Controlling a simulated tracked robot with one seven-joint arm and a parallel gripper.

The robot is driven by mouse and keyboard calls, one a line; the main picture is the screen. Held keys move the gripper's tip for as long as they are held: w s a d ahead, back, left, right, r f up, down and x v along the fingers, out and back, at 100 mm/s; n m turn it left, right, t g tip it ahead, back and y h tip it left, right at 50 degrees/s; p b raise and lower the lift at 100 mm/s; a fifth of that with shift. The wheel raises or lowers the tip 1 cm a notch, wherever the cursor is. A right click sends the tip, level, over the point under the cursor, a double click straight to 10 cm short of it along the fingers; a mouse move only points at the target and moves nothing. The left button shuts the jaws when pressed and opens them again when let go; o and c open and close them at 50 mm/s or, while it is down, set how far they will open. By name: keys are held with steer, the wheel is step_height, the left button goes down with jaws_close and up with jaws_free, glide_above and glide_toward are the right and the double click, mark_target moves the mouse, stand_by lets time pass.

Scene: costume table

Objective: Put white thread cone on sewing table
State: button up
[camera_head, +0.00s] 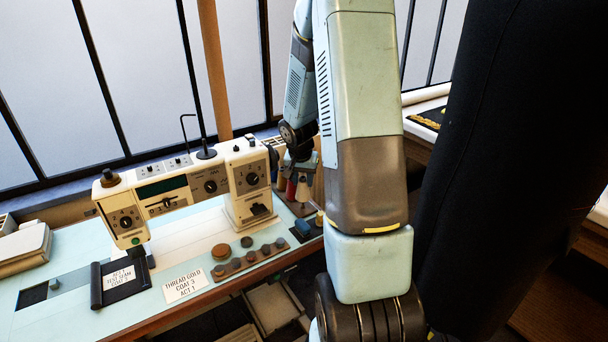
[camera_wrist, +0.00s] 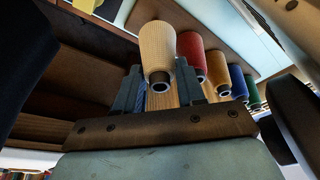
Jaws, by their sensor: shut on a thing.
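The white thread cone (camera_wrist: 157,48), cream in colour, sits between the two fingers of my gripper (camera_wrist: 158,88) in the wrist view. The gripper is shut on it near its narrow, dark-tipped end. In the head view my gripper (camera_head: 300,168) is at the far right end of the sewing table, behind my arm, and the white cone (camera_head: 303,189) shows small below it. The sewing table (camera_head: 75,322) has a light blue top and a brown front edge. Whether the cone touches anything beneath is hidden.
Red (camera_wrist: 191,57), tan (camera_wrist: 217,74), blue (camera_wrist: 238,84) and green (camera_wrist: 253,92) cones stand in a row beside the white one. A cream sewing machine (camera_head: 185,190), cards (camera_head: 185,284) and a bobbin strip (camera_head: 250,258) occupy the table. Its front left is mostly clear.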

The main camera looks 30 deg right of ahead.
steer(key=shift+f, duration=1.7)
steer(key=shift+s, duration=0.1)
steer(key=o, duration=1.2)
steer(key=shift+c, duration=0.2)
steer(key=shift+r, duration=0.1)
steer(key=v, duration=1.3)
steer(key=shift+r, duration=0.25)
